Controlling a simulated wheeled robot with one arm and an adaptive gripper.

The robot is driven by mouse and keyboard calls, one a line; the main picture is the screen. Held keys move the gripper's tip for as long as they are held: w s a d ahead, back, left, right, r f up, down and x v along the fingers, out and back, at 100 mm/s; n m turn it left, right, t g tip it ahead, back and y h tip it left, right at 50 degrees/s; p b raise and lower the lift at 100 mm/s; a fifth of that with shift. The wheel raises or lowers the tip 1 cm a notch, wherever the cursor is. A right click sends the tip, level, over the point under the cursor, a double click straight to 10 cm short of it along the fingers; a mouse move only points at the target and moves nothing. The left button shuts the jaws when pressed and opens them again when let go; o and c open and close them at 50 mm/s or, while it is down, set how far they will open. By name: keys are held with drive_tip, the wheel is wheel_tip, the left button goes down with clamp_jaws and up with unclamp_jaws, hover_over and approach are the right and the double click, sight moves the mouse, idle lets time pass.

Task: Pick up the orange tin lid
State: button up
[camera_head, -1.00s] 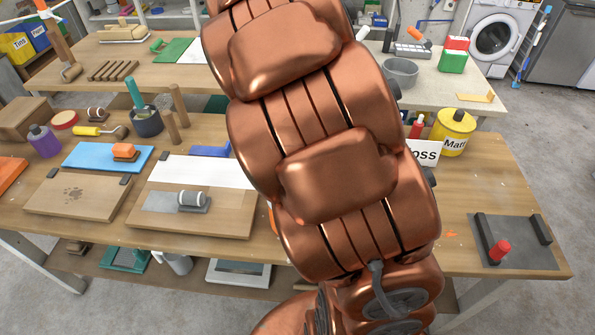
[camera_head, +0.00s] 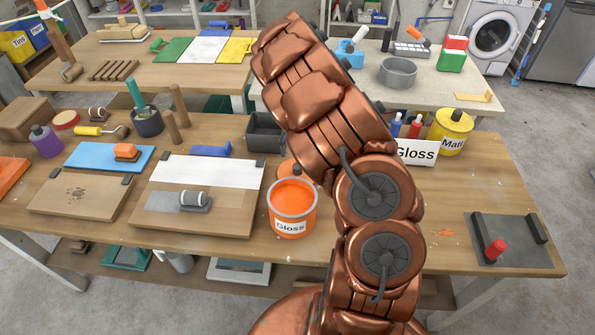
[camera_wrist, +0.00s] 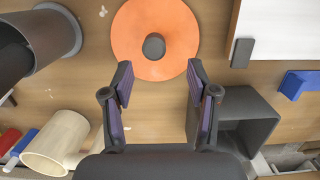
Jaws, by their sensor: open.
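The orange tin lid (camera_wrist: 155,20) is a flat disc with a dark round knob in its middle, lying on the wooden workbench. In the head view only a slice of the lid (camera_head: 289,168) shows behind the orange paint tin, partly covered by my arm. My gripper (camera_wrist: 159,80) is open and empty in the wrist view. Its two fingertips lie close to the lid's lower edge in the picture, one to each side of the knob. I cannot tell its height above the lid. In the head view my gripper is hidden behind my arm.
The open orange paint tin (camera_head: 292,212), labelled Gloss, stands in front of the lid. A dark grey box (camera_wrist: 246,118) sits beside my gripper. A cream cylinder (camera_wrist: 58,140) lies on the other side. A white panel (camera_wrist: 283,30) is near the lid.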

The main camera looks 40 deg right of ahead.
sight(297, 165)
drive_tip(key=shift+s+a+f+p, duration=0.1)
drive_tip(key=shift+s+f+p, duration=0.25)
drive_tip(key=shift+f, duration=0.6)
drive_tip(key=shift+s+f+p, duration=0.2)
drive_tip(key=shift+f+p, duration=0.3)
drive_tip(key=shift+f, duration=0.5)
drive_tip(key=shift+s+a+f+p, duration=0.1)
drive_tip(key=shift+s+f+p, duration=0.25)
drive_tip(key=shift+f, duration=0.6)
drive_tip(key=shift+w, duration=0.1)
clamp_jaws()
